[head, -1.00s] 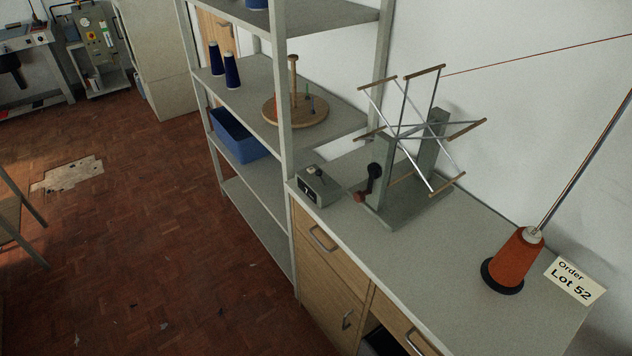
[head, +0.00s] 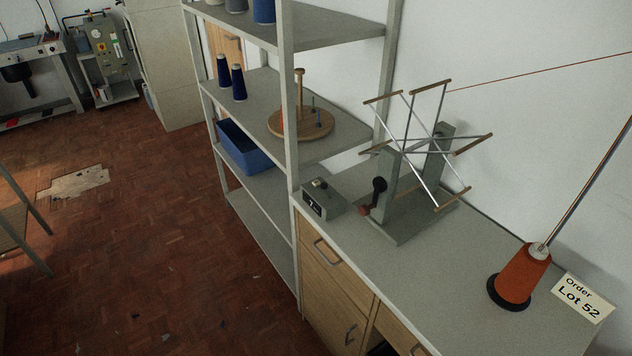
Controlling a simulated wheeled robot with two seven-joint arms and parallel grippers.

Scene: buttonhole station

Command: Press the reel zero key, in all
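A small grey counter box (head: 325,201) stands at the near left end of the grey worktop, beside the shelf post. Its front has a dark display (head: 312,205) with a light figure too small to read surely. A small key or knob (head: 319,184) shows on its top. To its right stands the yarn reel (head: 425,145), a spoked frame with wooden bars on grey uprights, with a dark crank (head: 378,188) and reddish handle. Neither of my grippers is in view.
An orange yarn cone (head: 523,275) and an order card (head: 583,298) reading "Lot 52" sit at the worktop's right. Metal shelves (head: 275,80) rise on the left, holding cones, a peg stand and a blue bin (head: 243,148). The parquet floor (head: 170,250) at left is mostly clear.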

